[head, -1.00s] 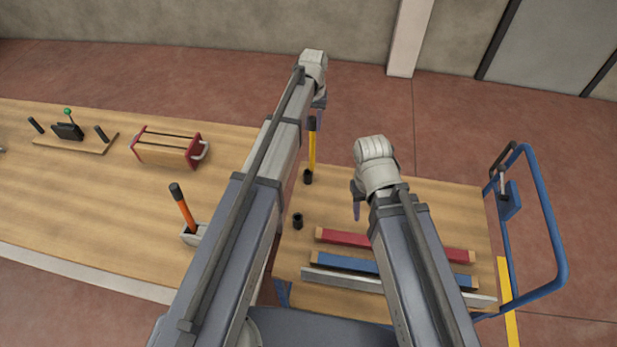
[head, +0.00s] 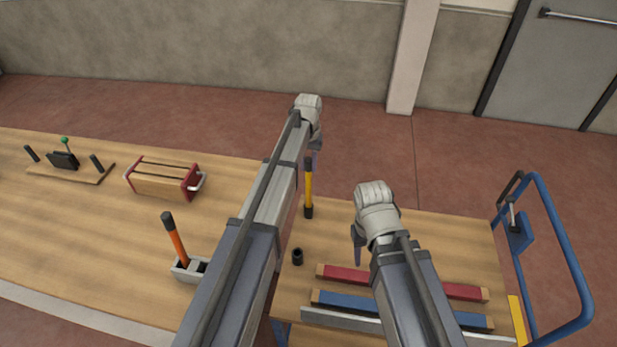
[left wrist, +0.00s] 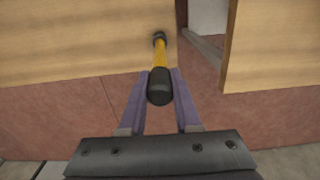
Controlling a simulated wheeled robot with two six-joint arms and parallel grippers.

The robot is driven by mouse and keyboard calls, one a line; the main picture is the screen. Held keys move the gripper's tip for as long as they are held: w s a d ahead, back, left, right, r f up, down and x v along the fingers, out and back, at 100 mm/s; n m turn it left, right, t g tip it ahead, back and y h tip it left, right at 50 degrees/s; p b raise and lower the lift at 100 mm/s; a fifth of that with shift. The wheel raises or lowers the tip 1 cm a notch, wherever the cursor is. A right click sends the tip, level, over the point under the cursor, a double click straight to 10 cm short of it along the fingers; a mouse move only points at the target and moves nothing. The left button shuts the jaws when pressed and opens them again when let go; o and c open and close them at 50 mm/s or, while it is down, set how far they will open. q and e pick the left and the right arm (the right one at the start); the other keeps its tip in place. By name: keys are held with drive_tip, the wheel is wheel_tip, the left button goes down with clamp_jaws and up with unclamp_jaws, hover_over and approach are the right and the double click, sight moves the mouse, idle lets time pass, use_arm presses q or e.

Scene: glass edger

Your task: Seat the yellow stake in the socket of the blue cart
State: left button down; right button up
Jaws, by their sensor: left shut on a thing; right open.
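The yellow stake (head: 308,190) with its black grip stands nearly upright, its lower end at a black socket (head: 308,212) on the wooden deck of the blue cart (head: 440,225). How deep it sits I cannot tell. My left gripper (head: 314,160) is shut on the stake's black grip. In the left wrist view, the fingers (left wrist: 158,92) lie on both sides of the grip, and the yellow shaft (left wrist: 160,55) runs to the dark socket (left wrist: 159,38). A second black socket (head: 297,257) is empty. My right gripper (head: 357,248) is open and empty above the deck.
Red (head: 340,274) and blue (head: 345,301) bars and a grey bar lie on the cart's front part. The blue handle (head: 556,245) rises at right. On the bench (head: 80,230) at left are an orange stake (head: 178,245) in a grey holder and a red-ended wooden box (head: 160,180).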

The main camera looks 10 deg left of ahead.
sight(309, 172)
use_arm(q)
drive_tip(key=shift+f+b, duration=1.95)
drive_tip(key=shift+r, duration=0.2)
drive_tip(key=shift+f, duration=0.15)
drive_tip(key=c, duration=0.6)
unclamp_jaws()
drive_tip(key=shift+r, duration=0.2)
